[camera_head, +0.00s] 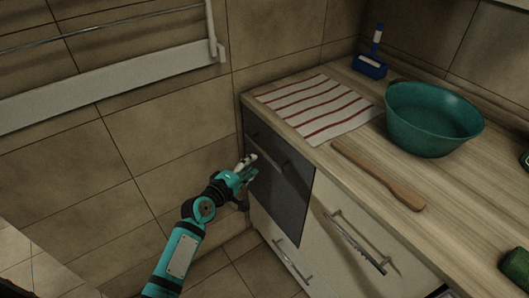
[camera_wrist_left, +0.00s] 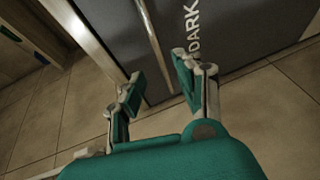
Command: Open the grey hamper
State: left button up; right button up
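The grey hamper (camera_head: 282,198) is a dark grey front panel at the left end of the wooden counter's cabinet, and it looks closed. It has a thin metal bar handle near its top. In the left wrist view the grey panel (camera_wrist_left: 245,28) carries the white word "DARK", and the handle bar (camera_wrist_left: 152,42) runs down toward the gap between my fingers. My left gripper (camera_head: 246,166) is at the hamper's upper left; it also shows in the wrist view (camera_wrist_left: 157,80) with its fingers apart. I cannot tell whether it touches the handle. My right gripper is not in view.
A white drawer (camera_head: 350,240) with a metal handle is right of the hamper, and a low drawer handle (camera_head: 292,260) is below. On the counter are a striped cloth (camera_head: 318,105), a wooden paddle (camera_head: 380,175) and a teal basin (camera_head: 430,125). The tiled floor in front looks clear.

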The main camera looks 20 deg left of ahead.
aim_at(264, 151)
pick_arm(q)
jog(key=b+x, duration=0.1)
jog(key=x, duration=0.7)
jog(key=shift+w+f, duration=0.1)
jog(key=shift+w, duration=0.15)
grip_shut()
